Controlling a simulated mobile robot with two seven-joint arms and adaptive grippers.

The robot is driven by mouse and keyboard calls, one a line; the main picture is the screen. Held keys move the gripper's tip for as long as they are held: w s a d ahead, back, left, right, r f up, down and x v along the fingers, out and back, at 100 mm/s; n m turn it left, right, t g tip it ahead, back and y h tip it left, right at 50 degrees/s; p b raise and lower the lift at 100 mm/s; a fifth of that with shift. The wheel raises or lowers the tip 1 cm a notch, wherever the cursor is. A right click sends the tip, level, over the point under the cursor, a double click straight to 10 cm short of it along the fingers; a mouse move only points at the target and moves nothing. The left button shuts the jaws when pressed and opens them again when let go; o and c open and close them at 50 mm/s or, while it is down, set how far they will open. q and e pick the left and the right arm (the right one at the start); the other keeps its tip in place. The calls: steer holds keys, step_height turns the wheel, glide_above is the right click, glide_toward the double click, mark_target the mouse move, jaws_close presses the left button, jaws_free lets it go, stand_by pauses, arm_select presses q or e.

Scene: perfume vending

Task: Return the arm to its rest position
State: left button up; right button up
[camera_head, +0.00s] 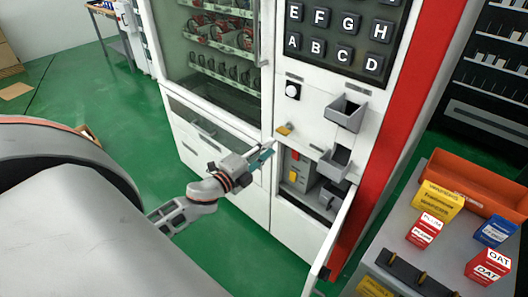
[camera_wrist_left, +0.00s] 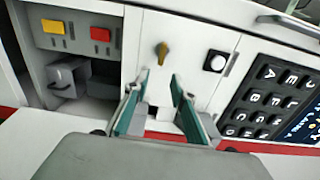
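My left arm comes in from the left, with its gripper (camera_head: 265,156) in front of the white vending machine (camera_head: 235,183). In the left wrist view the two teal-lined fingers (camera_wrist_left: 160,78) are apart with nothing held between them. A yellow knob (camera_head: 284,129) on the machine's front is close beyond the fingertips; it also shows in the left wrist view (camera_wrist_left: 161,52), with a visible gap from the fingers. My right gripper is in neither view.
The machine's lower door (camera_head: 333,240) stands open, sticking outward. Behind it is a compartment with a red switch (camera_wrist_left: 101,34) and a yellow switch (camera_wrist_left: 53,27). A grey table at right holds small boxes (camera_head: 425,229) and an orange bin (camera_head: 470,183).

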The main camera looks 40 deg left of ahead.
arm_select(q)
steer(key=shift+s+a, duration=0.1)
steer(key=shift+s, duration=0.65)
steer(key=s+d+f+n+g+h, duration=0.1)
steer(key=s+d+f+n+g, duration=0.6)
steer(key=s+d+f+n, duration=0.7)
steer(key=s+d+f, duration=0.6)
steer(key=f, duration=0.2)
steer(key=shift+f+n, duration=0.3)
steer(key=shift+n, duration=0.1)
steer(key=shift+o, duration=0.3)
steer(key=shift+w+a, duration=0.1)
